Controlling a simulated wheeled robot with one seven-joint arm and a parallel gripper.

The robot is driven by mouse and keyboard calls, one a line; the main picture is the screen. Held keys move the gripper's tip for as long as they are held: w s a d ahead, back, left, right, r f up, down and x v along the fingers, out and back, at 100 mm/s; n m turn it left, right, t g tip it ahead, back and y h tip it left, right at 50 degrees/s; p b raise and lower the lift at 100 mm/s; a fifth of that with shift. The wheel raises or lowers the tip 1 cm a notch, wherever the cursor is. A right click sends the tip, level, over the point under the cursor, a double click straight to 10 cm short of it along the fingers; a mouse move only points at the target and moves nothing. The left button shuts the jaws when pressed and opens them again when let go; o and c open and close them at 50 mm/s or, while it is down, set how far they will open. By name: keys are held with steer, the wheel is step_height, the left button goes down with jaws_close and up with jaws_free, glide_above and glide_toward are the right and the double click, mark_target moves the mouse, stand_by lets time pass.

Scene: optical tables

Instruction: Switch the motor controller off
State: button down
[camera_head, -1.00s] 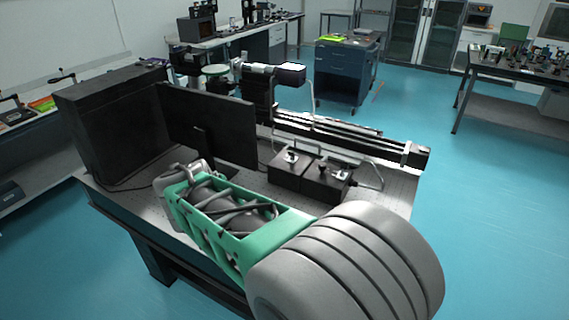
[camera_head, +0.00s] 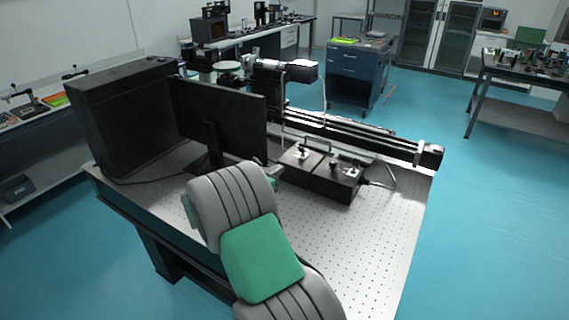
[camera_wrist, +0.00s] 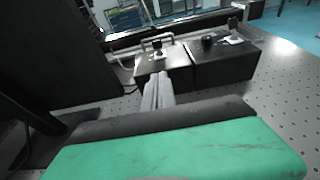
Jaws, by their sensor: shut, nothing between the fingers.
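Two black controller boxes stand side by side on the perforated optical table (camera_head: 385,225): a left box (camera_head: 296,170) and a right box (camera_head: 335,187). Each has small metal and black controls on top. Which one is the motor controller and how its switch is set are too small to tell. In the wrist view the left box (camera_wrist: 178,62) is just beyond my gripper (camera_wrist: 158,80), whose grey fingers are together and empty, and the right box (camera_wrist: 225,65) is beside it. In the head view my gripper (camera_head: 275,170) is mostly hidden behind my wrist, close to the left box's left side.
A black monitor (camera_head: 235,120) and a large black case (camera_head: 125,120) stand left of the boxes. A long black rail stage (camera_head: 350,135) runs behind them, and a bent metal handle (camera_head: 318,142) rises by the left box. The table's front right is bare.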

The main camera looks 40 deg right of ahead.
steer(key=p, duration=0.2)
glide_toward(301, 151)
step_height(301, 151, down, 3)
steer(key=d, duration=0.3)
steer(key=shift+w+d+r+p, duration=0.35)
steer(key=shift+w+d+r, duration=0.3)
steer(key=shift+w+d, duration=0.15)
steer(key=shift+w+d+r, duration=0.1)
steer(key=shift+d, duration=0.3)
